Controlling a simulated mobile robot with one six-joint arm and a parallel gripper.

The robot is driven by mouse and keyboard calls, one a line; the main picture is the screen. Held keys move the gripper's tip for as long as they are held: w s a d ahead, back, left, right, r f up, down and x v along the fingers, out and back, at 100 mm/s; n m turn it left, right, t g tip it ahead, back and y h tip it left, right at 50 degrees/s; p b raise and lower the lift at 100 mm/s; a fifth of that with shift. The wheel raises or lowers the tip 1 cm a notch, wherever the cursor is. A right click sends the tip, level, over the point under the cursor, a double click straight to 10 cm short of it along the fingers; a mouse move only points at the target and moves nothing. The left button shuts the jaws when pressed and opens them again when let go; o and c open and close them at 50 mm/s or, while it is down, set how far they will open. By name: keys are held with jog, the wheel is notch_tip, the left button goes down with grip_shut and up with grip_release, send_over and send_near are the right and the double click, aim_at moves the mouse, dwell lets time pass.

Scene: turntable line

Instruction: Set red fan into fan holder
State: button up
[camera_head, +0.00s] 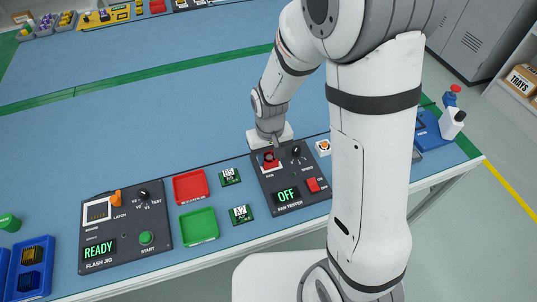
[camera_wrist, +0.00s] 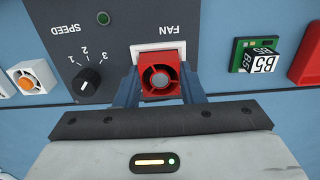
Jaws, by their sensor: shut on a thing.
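The red fan (camera_wrist: 161,80) is a small square block with a round grille, held between the two fingers of my gripper (camera_wrist: 160,88) in the wrist view. The white fan holder (camera_wrist: 150,47) is a pale square labelled FAN on the dark fan tester (camera_wrist: 205,20). The red fan overlaps the holder and hides part of it; I cannot tell whether it is seated or just above. In the head view the red fan (camera_head: 269,160) shows below my gripper (camera_head: 270,146), over the upper left of the fan tester (camera_head: 277,184). The tester display reads OFF.
A speed knob (camera_wrist: 88,81) and an orange-centred white fan (camera_wrist: 33,76) lie left in the wrist view. Green boards (camera_head: 230,177), a red tray (camera_head: 190,186), a green tray (camera_head: 199,226) and the flash jig (camera_head: 125,228) lie left of the tester.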

jog(key=o, duration=1.1)
notch_tip(320, 180, up, 8)
jog(key=shift+f, duration=0.1)
dwell(0.3)
jog(key=s+d+r+m+t, duration=0.1)
jog(key=s+d+r, duration=0.3)
jog(key=s+d+r+m+p, duration=0.1)
jog(key=s+d+r, duration=0.3)
jog(key=s+d+r+m+t+p, duration=0.1)
jog(key=s+d+r, duration=0.3)
jog(key=shift+r+t, duration=0.3)
